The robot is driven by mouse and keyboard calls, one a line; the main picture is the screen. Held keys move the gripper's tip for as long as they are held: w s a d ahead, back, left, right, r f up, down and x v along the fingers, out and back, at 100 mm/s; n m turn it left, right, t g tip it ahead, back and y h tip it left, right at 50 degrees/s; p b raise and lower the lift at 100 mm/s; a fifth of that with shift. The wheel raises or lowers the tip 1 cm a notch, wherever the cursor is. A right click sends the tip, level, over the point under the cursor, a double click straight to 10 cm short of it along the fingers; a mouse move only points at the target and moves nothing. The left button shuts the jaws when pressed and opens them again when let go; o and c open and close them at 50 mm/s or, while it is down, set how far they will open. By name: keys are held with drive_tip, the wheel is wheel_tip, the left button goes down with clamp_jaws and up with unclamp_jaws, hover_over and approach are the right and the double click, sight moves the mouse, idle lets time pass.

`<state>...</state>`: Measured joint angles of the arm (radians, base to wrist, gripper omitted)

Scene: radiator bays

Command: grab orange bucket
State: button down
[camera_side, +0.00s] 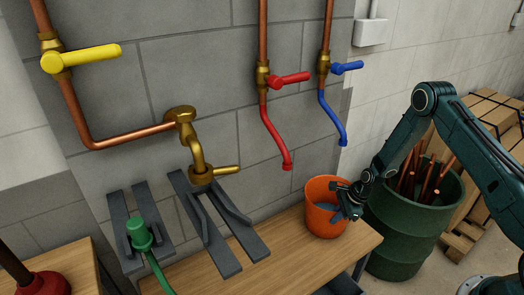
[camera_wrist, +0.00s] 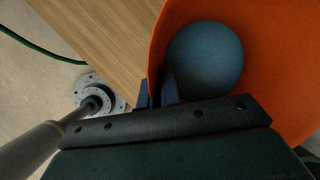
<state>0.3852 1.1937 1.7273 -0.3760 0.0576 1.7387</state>
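The orange bucket (camera_side: 322,222) stands upright on the right part of the wooden bench. It fills the right of the wrist view (camera_wrist: 290,75), with a round blue-grey surface (camera_wrist: 204,60) inside; I cannot tell if it is water or the bottom. My gripper (camera_side: 345,205) is at the bucket's right rim. In the wrist view its two fingers (camera_wrist: 158,92) lie one on each side of the orange wall, close against it, and look shut on it. The finger inside hides part of the bucket's interior.
The wooden bench (camera_side: 285,252) ends just right of the bucket. A green barrel (camera_side: 412,225) with copper pipes stands behind my arm. Red (camera_side: 275,135) and blue (camera_side: 333,118) taps hang above. Grey brackets (camera_side: 222,225) and a green hose fitting (camera_side: 140,233) are left.

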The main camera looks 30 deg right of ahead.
drive_tip(key=shift+s+a, duration=0.15)
drive_tip(key=shift+s, duration=0.05)
drive_tip(key=shift+w+r, duration=0.15)
drive_tip(key=shift+r, duration=0.75)
wheel_tip(320, 180, up, 18)
drive_tip(key=shift+r, duration=0.15)
drive_tip(key=shift+w, duration=0.1)
idle(0.7)
